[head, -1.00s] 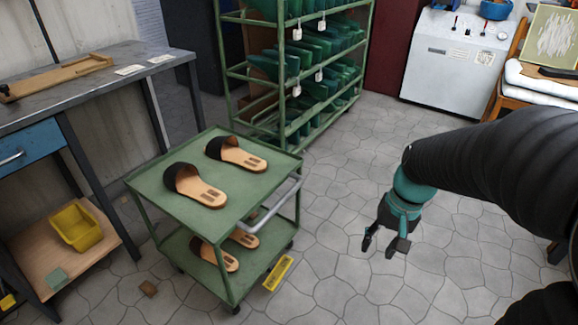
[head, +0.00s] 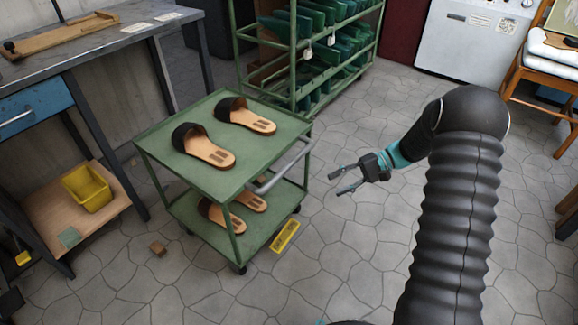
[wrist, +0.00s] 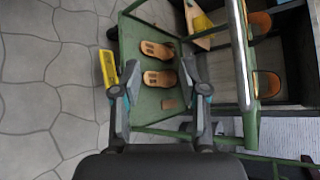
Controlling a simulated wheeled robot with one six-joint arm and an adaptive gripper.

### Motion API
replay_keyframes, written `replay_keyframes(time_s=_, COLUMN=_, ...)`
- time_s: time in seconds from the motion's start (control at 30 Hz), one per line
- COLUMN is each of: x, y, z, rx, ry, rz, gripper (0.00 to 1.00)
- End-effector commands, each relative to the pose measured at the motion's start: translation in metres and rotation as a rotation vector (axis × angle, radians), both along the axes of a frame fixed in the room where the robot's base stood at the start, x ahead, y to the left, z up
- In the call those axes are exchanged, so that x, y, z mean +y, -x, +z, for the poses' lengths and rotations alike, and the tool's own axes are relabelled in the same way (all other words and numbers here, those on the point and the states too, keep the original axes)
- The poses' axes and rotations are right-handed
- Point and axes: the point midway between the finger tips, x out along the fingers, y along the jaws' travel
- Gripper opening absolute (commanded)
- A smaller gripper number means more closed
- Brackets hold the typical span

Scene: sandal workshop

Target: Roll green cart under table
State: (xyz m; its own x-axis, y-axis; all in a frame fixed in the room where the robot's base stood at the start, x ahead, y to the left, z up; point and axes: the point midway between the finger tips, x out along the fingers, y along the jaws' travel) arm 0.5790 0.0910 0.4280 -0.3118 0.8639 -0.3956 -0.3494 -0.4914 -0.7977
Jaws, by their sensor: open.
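The green cart (head: 197,167) stands on the floor left of centre in the head view, with a pair of sandals (head: 208,152) on its top shelf and another pair on its lower shelf (head: 268,222). Its grey push handle (head: 282,169) faces my gripper. My gripper (head: 341,183) is open and empty, right of the handle and apart from it, fingers pointing toward the cart. In the wrist view the gripper (wrist: 158,85) is open, with the lower shelf's sandals (wrist: 160,78) seen between and beyond the fingers. The table (head: 90,66) is at the left, with open space beneath part of it.
A yellow floor marker (head: 285,236) lies by the cart's right side. A yellow bin (head: 87,188) sits on the table's low shelf. A green rack (head: 310,75) stands behind.

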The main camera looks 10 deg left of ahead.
Motion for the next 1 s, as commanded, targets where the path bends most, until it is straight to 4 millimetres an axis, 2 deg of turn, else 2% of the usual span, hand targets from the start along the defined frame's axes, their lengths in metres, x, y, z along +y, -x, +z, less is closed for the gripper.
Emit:
replay_keyframes(time_s=0.03, x=0.004, y=-0.014, z=0.009, rx=-0.037, ry=-0.072, rz=-0.003, gripper=0.43)
replay_keyframes(time_s=0.13, x=0.011, y=-0.033, z=0.043, rx=-0.138, ry=-0.205, rz=0.002, gripper=0.43)
replay_keyframes(time_s=0.2, x=0.013, y=-0.038, z=0.061, rx=-0.193, ry=-0.284, rz=0.011, gripper=0.43)
replay_keyframes(time_s=0.3, x=0.015, y=-0.035, z=0.072, rx=-0.236, ry=-0.352, rz=0.029, gripper=0.43)
replay_keyframes(time_s=0.43, x=0.018, y=-0.032, z=0.074, rx=-0.265, ry=-0.371, rz=0.047, gripper=0.43)
replay_keyframes(time_s=0.57, x=0.03, y=-0.029, z=0.072, rx=-0.265, ry=-0.37, rz=0.048, gripper=0.43)
replay_keyframes(time_s=1.0, x=0.105, y=-0.006, z=0.061, rx=-0.263, ry=-0.367, rz=0.05, gripper=0.43)
